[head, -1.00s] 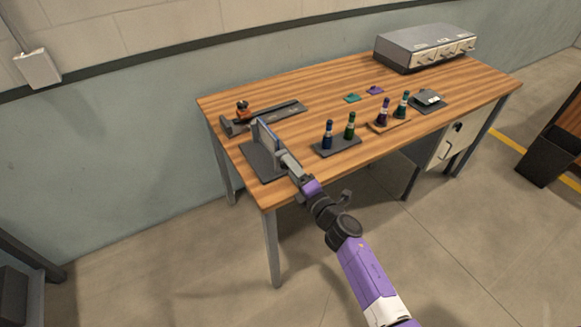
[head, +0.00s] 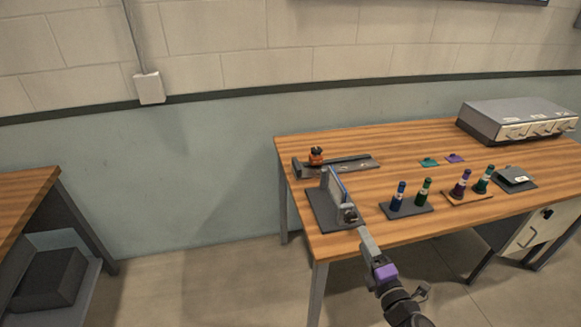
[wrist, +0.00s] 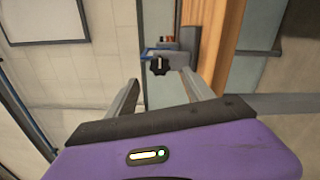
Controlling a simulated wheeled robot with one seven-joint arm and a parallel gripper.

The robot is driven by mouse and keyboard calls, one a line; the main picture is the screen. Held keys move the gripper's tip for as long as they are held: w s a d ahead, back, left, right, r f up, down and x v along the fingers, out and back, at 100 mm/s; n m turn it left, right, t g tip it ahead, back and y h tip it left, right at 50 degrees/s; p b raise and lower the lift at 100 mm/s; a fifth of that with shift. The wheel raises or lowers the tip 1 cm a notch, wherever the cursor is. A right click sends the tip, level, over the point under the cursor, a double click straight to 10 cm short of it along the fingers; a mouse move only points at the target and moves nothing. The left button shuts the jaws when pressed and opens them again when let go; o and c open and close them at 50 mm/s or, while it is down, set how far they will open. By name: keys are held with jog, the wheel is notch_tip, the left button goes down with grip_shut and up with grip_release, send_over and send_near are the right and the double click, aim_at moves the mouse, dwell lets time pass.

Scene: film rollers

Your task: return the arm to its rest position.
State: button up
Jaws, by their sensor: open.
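My gripper (head: 367,240) is at the table's front left edge, at the end of my purple and black arm. In the wrist view its two fingers (wrist: 160,92) are spread, with nothing held between them. An upright fixture with a blue-edged plate (head: 337,190) stands on a dark base (head: 322,211) just beyond the fingertips. Its black knob (wrist: 160,66) shows between the fingers in the wrist view, apparently apart from them. Most of my arm is outside the head view.
Another bench (head: 25,190) stands at left. Floor between the benches (head: 200,275) is clear.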

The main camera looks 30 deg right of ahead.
jog(key=s+a+r+m+g+y, duration=0.1)
jog(key=s+a+r+m, duration=0.2)
jog(key=s, duration=0.7)
jog(key=s+a+r+m+y, duration=0.2)
jog(key=s+a+r+m, duration=0.2)
jog(key=s+a+m, duration=0.4)
jog(key=s+a+r+m+g+y, duration=0.1)
jog(key=s+a+r+m, duration=0.3)
jog(key=s+a, duration=0.7)
jog(key=shift+s+a+r+m+g+y, duration=0.25)
jog(key=shift+s+m+y, duration=0.25)
jog(key=shift+s+m, duration=0.65)
jog(key=shift+f, duration=0.1)
